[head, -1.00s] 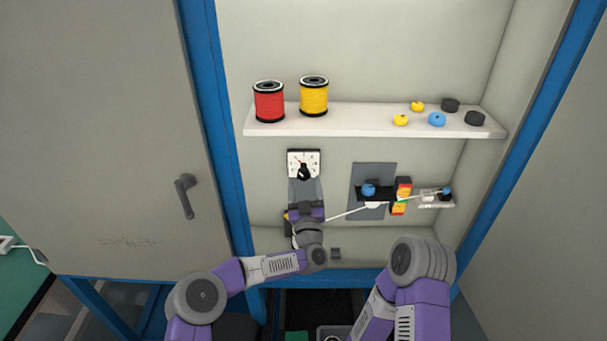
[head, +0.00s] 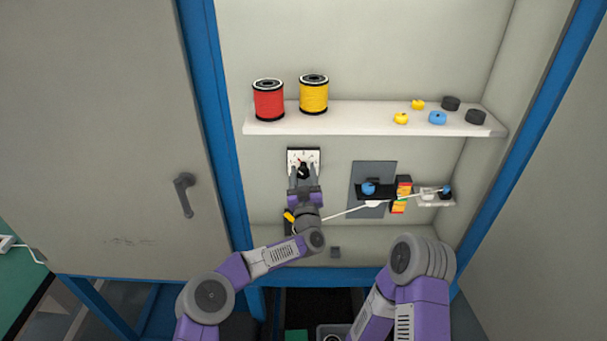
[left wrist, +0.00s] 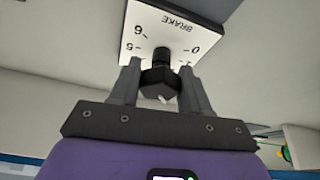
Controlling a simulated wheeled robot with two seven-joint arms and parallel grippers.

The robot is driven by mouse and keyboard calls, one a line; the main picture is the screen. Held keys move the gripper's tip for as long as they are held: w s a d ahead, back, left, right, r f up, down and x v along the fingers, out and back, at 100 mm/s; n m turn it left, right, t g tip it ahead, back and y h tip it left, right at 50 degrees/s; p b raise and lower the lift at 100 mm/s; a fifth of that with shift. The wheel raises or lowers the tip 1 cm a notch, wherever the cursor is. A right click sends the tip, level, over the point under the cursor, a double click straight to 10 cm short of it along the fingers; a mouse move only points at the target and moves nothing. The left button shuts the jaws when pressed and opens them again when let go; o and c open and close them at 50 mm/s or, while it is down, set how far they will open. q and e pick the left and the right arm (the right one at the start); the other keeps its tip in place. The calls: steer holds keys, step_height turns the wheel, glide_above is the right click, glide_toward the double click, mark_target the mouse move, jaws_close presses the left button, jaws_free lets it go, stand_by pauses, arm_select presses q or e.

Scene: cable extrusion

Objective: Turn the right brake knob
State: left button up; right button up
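One black brake knob (head: 303,169) sits on a white dial plate (head: 316,156) on the cabinet's back wall. In the left wrist view the knob (left wrist: 160,83) is faceted, and its plate (left wrist: 170,35) reads BRAKE with numbers, upside down. My left gripper (head: 303,180) is at the knob, with one finger on each side. In the left wrist view its fingers (left wrist: 160,78) stand apart around the knob; they look open, with little room at either side. Firm contact does not show. My right arm is at the lower right; its gripper is out of view.
A white cable (head: 352,210) runs right from behind my left arm to a black fixture (head: 376,193) with stacked coloured blocks (head: 403,188). Red (head: 268,103) and yellow (head: 313,96) spools stand on the shelf (head: 360,118) above. A yellow part (head: 289,217) is beside my left wrist.

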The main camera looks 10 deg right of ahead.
arm_select(q)
steer(key=shift+c, duration=1.4)
steer(key=n+y+b, duration=0.2)
steer(key=n+b, duration=0.1)
steer(key=n, duration=0.1)
steer(key=shift+f+n+b, duration=0.1)
steer(key=shift+n+b, duration=0.2)
steer(key=shift+b, duration=0.05)
steer(key=n+y+b, duration=0.1)
steer(key=n+y, duration=0.1)
steer(key=n, duration=0.1)
steer(key=shift+g, duration=0.3)
steer(key=shift+d+r+n+g+y+b, duration=0.15)
steer(key=shift+n+g+y+b, duration=0.35)
steer(key=shift+n, duration=1.2)
steer(key=o, duration=1)
steer(key=shift+o, duration=0.2)
steer(key=shift+s, duration=0.1)
